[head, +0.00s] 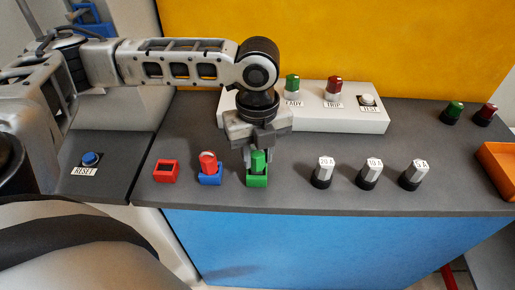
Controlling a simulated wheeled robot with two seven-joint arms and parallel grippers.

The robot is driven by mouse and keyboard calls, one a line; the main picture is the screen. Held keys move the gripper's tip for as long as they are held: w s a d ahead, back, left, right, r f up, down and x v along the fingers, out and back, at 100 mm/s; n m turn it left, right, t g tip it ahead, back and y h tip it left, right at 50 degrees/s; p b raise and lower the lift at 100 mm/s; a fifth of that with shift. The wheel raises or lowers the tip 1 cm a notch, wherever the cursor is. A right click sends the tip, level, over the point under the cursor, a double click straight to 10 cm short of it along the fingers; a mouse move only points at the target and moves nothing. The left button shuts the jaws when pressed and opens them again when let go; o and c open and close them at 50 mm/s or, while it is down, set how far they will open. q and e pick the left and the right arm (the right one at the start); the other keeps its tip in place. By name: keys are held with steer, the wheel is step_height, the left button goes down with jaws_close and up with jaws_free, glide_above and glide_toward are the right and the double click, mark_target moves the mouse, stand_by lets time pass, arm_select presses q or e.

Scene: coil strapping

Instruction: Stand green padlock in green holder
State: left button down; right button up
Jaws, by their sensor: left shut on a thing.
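The green padlock (258,161) stands upright at the green holder (257,182), with its lower end inside or right over the holder; the exact depth cannot be told. My left gripper (257,150) points down from above and is shut on the green padlock. Its fingers partly hide the top of the padlock. My right gripper is not in view.
A red padlock (208,161) stands in a blue holder (210,179). A red holder (166,171) is empty. Labelled knobs (322,172) stand to the right. Behind is a white panel (365,123) with lamps. An orange tray (497,165) is at the right edge.

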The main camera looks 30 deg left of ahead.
arm_select(q)
steer(key=shift+f, duration=0.8)
steer(key=c, duration=1)
jaws_free()
